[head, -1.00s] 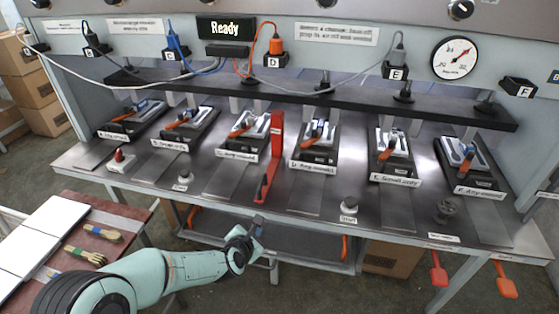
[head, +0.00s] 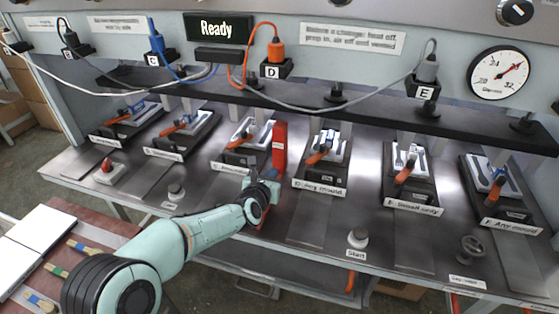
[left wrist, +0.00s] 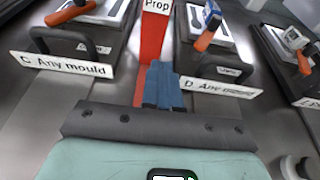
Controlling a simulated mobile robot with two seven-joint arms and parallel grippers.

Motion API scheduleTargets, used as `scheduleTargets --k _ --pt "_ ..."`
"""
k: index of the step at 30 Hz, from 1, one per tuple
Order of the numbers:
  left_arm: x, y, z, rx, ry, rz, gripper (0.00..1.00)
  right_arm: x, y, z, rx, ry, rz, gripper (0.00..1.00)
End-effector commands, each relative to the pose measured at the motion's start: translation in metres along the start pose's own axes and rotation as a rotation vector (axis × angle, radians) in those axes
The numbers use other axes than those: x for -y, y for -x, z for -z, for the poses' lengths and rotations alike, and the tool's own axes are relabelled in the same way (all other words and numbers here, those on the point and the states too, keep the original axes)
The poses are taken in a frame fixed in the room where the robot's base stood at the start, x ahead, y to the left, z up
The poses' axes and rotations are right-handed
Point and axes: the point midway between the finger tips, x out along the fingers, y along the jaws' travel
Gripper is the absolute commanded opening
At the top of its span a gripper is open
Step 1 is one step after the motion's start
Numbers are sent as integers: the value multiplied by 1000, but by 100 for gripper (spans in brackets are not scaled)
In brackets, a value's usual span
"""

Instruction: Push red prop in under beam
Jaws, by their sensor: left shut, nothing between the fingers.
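The red prop (head: 279,150) stands upright between moulds C and D, with its red foot reaching forward over the steel bench. It also shows in the left wrist view (left wrist: 153,40), with a white "Prop" label on top. The black beam (head: 335,97) runs across above the moulds, behind the prop. My left gripper (head: 272,174) is shut and empty, just in front of the prop's upright and over its foot. In the left wrist view its blue-grey fingers (left wrist: 162,82) point at the prop; I cannot tell whether they touch. My right gripper is not in view.
Mould C (head: 247,138) and mould D (head: 323,160) flank the prop closely. A Start button (head: 357,238) and a red button (head: 107,170) sit near the bench's front edge. A cable hangs above the beam. A brown side table (head: 100,226) stands front left.

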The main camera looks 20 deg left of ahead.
Motion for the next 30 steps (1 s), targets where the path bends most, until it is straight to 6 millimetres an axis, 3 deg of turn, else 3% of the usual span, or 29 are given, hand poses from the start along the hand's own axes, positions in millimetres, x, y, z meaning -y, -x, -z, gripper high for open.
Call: scheduleTargets --k 5,12,30 --pt "0 -38 0 -1 -2 -1 0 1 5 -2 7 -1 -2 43" --pt "0 -65 -10 1 -2 1 0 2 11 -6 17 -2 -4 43" --pt "0 -75 -13 0 1 -1 0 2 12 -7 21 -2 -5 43"
